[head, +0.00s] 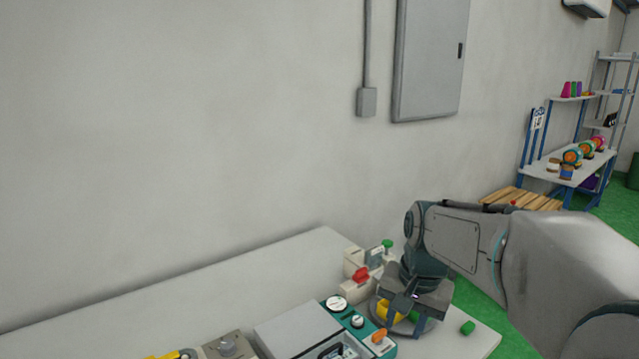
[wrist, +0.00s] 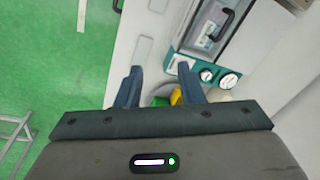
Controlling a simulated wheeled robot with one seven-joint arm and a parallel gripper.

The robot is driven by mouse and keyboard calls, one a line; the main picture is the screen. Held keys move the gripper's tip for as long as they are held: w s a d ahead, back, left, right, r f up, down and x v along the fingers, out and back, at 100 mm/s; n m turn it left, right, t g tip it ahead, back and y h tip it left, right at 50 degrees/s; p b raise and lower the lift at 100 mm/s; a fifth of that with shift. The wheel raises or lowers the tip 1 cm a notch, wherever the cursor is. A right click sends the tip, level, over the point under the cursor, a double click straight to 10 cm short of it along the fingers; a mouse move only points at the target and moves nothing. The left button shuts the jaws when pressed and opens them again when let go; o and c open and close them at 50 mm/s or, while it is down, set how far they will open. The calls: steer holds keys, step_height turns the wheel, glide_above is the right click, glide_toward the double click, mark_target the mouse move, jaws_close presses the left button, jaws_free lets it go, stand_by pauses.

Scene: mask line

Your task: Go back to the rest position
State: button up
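My gripper (head: 408,308) hangs from my arm over the right end of the white table (head: 462,342), pointing down. In the wrist view my gripper (wrist: 158,82) has its two dark fingers well apart, with nothing clearly held between them. In the wrist view the yellow piece (wrist: 176,97) shows near the right finger, partly hidden by my gripper body.
A grey and teal machine (head: 290,328) with dials and an orange knob stands left of my gripper. Small blocks with a red part (head: 361,274) stand behind. The wall is close behind; shelves (head: 580,150) stand far right.

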steer(key=s+f+n, duration=0.2)
steer(key=s, duration=0.5)
steer(key=s+f+n+t, duration=0.1)
steer(key=s+f+n, duration=0.1)
steer(key=s, duration=0.5)
steer(key=shift+a+n+t+h, duration=0.3)
steer(key=shift+n+h, duration=0.1)
steer(key=shift+n, duration=0.4)
stand_by(2.4)
